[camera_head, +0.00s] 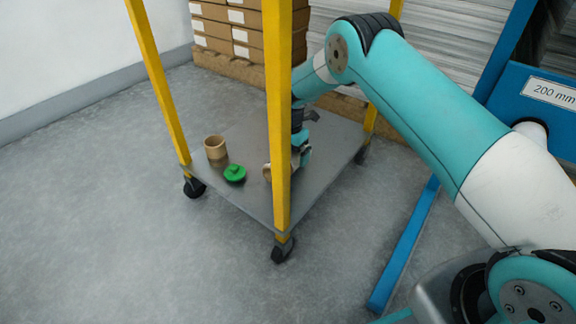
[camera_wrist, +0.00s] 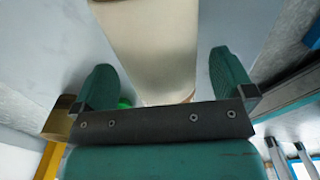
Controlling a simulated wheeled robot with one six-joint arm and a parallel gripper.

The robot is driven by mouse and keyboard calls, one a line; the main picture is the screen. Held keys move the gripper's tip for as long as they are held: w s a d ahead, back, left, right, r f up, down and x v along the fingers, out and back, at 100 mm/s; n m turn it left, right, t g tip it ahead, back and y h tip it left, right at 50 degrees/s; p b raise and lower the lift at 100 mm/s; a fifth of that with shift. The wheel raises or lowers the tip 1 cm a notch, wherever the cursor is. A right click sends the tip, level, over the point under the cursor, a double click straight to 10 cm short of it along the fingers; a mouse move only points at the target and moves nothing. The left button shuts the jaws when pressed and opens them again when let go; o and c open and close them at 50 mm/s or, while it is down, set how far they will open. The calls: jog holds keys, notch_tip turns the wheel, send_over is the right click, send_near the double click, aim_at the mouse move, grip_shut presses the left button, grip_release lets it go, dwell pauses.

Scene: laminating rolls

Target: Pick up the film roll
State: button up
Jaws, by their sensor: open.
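The film roll (camera_wrist: 150,45), a cream cylinder, lies between the two teal fingers of my gripper (camera_wrist: 163,80) in the wrist view, with a gap visible on each side. My gripper is open around it and does not appear to touch it. In the head view, my gripper (camera_head: 301,156) is low over the grey lower shelf of the cart (camera_head: 245,198), partly hidden by a yellow post. Only a small edge of what looks like the roll (camera_head: 267,172) shows beside that post.
A short brown cardboard core (camera_head: 216,148) and a green lidded piece (camera_head: 235,173) stand left of my gripper on the shelf. Yellow posts (camera_head: 279,110) rise around it. Stacked boxes (camera_head: 225,30) are behind, a blue rack (camera_head: 400,255) right. Floor at left is clear.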

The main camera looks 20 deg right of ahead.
notch_tip(320, 180, down, 3)
jog(key=shift+b, duration=0.5)
jog(key=shift+r, duration=0.1)
jog(key=c, duration=1)
